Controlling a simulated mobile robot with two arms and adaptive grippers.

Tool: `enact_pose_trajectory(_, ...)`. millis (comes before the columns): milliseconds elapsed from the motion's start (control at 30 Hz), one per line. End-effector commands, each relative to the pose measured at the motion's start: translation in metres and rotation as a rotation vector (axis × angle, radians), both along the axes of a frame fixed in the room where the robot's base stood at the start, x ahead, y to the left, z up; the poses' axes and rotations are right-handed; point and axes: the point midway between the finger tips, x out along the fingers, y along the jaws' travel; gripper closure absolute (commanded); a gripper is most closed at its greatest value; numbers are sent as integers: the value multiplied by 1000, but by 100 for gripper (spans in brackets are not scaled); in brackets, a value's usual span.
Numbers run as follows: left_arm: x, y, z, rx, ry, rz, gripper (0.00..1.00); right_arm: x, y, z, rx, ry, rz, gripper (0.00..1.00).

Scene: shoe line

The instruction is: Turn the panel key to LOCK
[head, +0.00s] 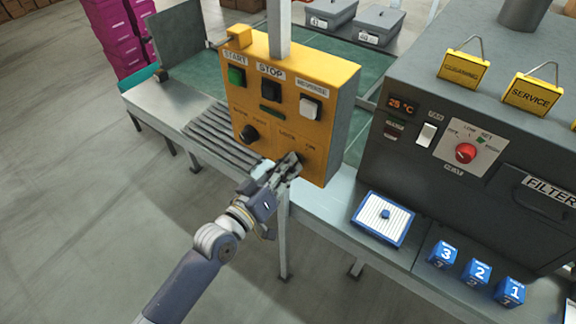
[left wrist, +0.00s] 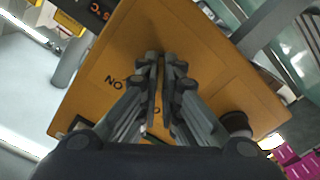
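The yellow control panel (head: 275,75) stands on the conveyor's near edge. It carries a START, a STOP and a REVERSE button and a black knob (head: 249,133). My left gripper (head: 295,160) is at the panel's lower right, over the spot between the LOCK and ON labels. It hides the key and its position. In the left wrist view, my left gripper's fingers (left wrist: 161,62) point at the panel face (left wrist: 195,45), almost together with a narrow gap. Whether they grip the key cannot be seen. The ON label (left wrist: 114,82) reads upside down beside them. My right gripper is not in view.
A dark machine (head: 470,110) with a red dial (head: 466,153) stands on the right. A blue-framed tray (head: 383,219) and numbered blue blocks (head: 476,271) lie on the ledge before it. Magenta boxes (head: 118,40) are stacked at the far left. The floor at left is clear.

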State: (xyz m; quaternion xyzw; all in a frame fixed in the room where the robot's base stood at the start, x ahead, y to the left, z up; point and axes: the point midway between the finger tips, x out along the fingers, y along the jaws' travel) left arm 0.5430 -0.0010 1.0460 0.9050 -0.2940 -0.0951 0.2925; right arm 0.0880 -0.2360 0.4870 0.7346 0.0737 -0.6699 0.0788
Motion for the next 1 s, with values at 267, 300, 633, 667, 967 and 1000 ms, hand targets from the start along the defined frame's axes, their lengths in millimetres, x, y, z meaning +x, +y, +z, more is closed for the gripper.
enact_pose_trajectory(267, 0, 0, -1, -3, 3, -1, 86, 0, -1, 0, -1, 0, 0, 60)
enact_pose_trajectory(300, 0, 0, 0, -3, 3, -1, 77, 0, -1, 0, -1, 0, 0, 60)
enact_pose_trajectory(633, 0, 0, 0, -1, 1, 0, 75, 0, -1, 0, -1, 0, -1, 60)
enact_pose_trajectory(667, -1, 1, 0, -1, 1, 0, 75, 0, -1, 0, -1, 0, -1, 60)
enact_pose_trajectory(967, -35, 26, -2, 2, 4, 1, 75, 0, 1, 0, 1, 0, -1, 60)
enact_pose_trajectory(1000, -43, 31, -3, 3, 5, 0, 75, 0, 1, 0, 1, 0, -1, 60)
